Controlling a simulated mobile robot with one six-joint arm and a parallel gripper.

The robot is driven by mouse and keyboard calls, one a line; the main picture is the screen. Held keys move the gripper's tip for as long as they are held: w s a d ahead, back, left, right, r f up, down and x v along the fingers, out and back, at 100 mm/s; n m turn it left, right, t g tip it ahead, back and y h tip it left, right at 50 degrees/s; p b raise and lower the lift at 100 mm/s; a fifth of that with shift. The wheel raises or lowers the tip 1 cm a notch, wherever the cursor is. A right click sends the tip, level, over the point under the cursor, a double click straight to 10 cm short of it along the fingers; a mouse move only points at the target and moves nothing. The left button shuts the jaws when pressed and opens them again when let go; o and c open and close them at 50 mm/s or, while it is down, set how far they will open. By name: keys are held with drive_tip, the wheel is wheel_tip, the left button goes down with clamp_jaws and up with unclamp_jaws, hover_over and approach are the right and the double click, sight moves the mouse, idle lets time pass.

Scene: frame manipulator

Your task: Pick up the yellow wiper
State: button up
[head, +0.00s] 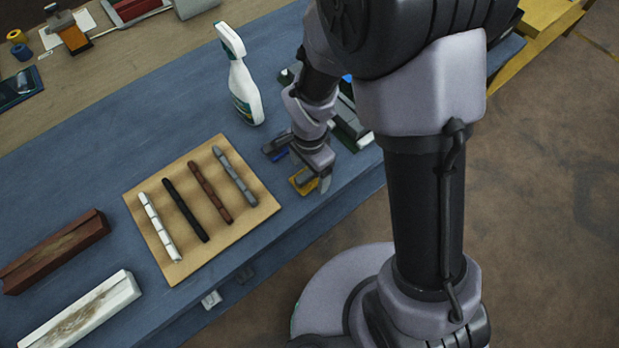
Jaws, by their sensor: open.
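The yellow wiper (300,186) lies on the blue table near its front edge, partly hidden by my gripper. My gripper (309,184) points down right at the wiper, with a finger showing beside it. The jaws are open. Whether the fingers touch the wiper or stand around it cannot be told from this view. A blue wiper (280,155) lies just behind it, also partly covered by my gripper.
A white spray bottle (243,85) stands behind my gripper. A board (148,247) with several coloured bars lies to the left. Brown (55,250) and white (85,318) frame pieces lie at lower left. Dark and green items (352,125) sit behind my wrist.

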drive_tip(key=shift+f, duration=0.55)
drive_tip(key=shift+r, duration=0.1)
drive_tip(key=c, duration=1.5)
drive_tip(key=shift+o, duration=0.2)
drive_tip(key=shift+w+r+p, duration=0.1)
drive_tip(key=shift+r+p, duration=0.85)
drive_tip(key=shift+r, duration=0.85)
drive_tip(key=s+d+b, duration=0.2)
drive_tip(key=s+b, duration=0.5)
drive_tip(key=s+d+r+b, duration=0.1)
drive_tip(key=s+b, duration=0.5)
drive_tip(key=s, duration=0.2)
drive_tip(key=shift+s+d+r+b, duration=0.25)
drive_tip(key=shift+s+d+b, duration=0.05)
drive_tip(key=shift+d+b, duration=0.05)
